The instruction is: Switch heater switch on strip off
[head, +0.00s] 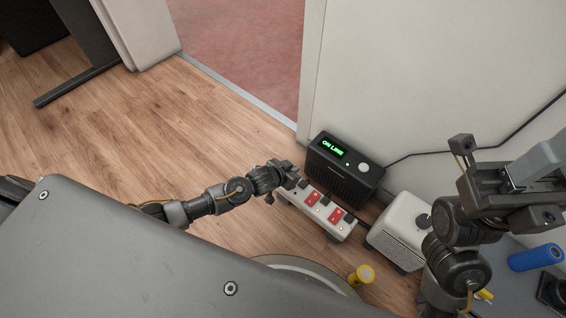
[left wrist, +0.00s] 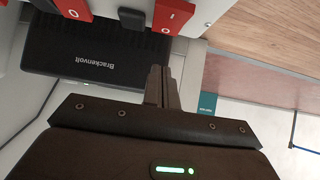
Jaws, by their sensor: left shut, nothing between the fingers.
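The white power strip (head: 325,224) lies on the floor by the wall. It has a red switch (head: 312,197) near its left end and another red switch (head: 336,215) further right. Labels telling which serves the heater are not readable. In the left wrist view one red switch (left wrist: 174,14), marked I and O, and part of another (left wrist: 70,8) show at the top. My left gripper (head: 287,172) is at the strip's left end; its fingers (left wrist: 162,76) are shut and empty, just below the marked switch in the wrist view.
A black Brackenvolt box (head: 345,175) showing ON LINE stands behind the strip. A white heater-like box (head: 398,232) stands to its right. A yellow cylinder (head: 362,274) and a blue cylinder (head: 536,257) are at lower right. Wooden floor (head: 190,130) is clear at left.

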